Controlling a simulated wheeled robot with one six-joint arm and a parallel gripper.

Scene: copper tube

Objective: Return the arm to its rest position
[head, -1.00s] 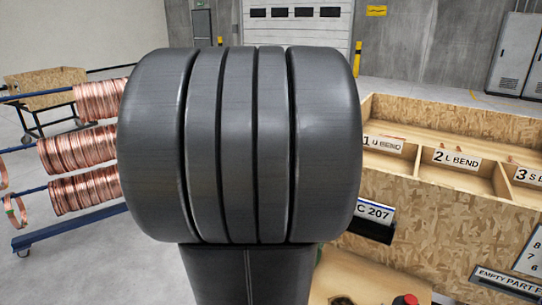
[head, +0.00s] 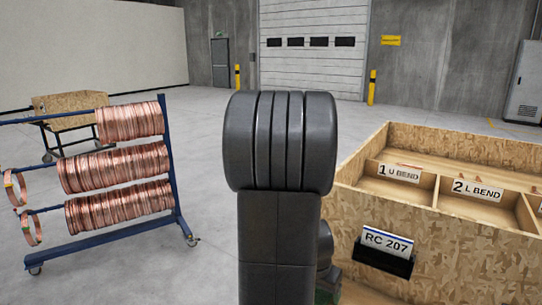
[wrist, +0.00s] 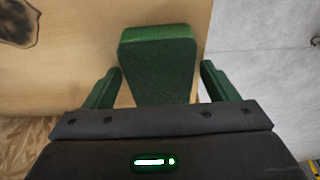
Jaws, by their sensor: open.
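My arm, dark grey with a ribbed joint, stands upright in the middle of the head view and hides what is behind it. In the wrist view my gripper (wrist: 160,70) is open, with one green finger on each side and a green padded block between them. I cannot tell whether the block is part of my gripper. No copper tube shows between the fingers. Below the fingers is a dark body with a lit green and white light. A wooden surface (wrist: 75,70) with a dark-edged mark lies behind the gripper, with grey floor to its right.
A blue rack (head: 172,170) with copper coils (head: 115,165) stands on the left, with a wooden cart (head: 70,103) behind it. On the right is a chipboard bin unit (head: 450,235) with labelled compartments and an RC 207 sign (head: 387,241). Open floor lies beyond, up to a shutter door (head: 310,65).

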